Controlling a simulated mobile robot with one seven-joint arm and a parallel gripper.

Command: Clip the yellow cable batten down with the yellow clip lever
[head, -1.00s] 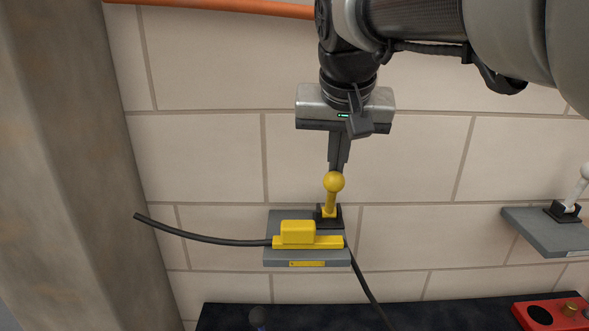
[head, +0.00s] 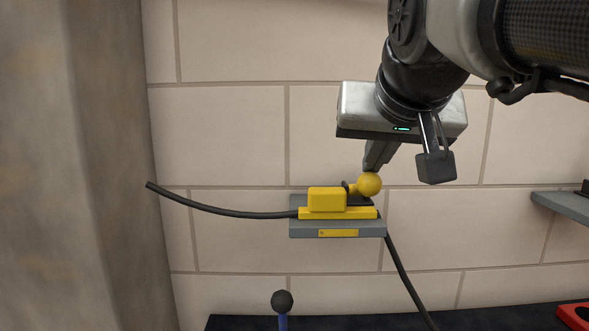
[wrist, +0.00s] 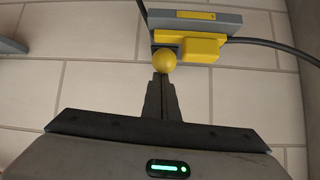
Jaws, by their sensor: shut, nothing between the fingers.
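The yellow cable batten (head: 350,213), with a raised block on its left part, lies on a grey wall bracket (head: 305,231) over a black cable. The yellow clip lever (head: 369,184) has a round ball end; it leans over toward the front, its ball just right of the batten's block and a little above the batten. Its hinge is mostly hidden. My gripper (head: 372,163) is shut and empty, fingertips right behind the ball, at or touching it. The wrist view also shows the ball (wrist: 164,61) at the tips of my closed fingers (wrist: 162,80).
The black cable (head: 220,212) runs left from the bracket and hangs down at its right. A dark-knobbed blue handle (head: 282,303) stands below. Another grey bracket (head: 565,215) is at the right, above a red box (head: 575,316). A concrete pillar (head: 75,170) stands left.

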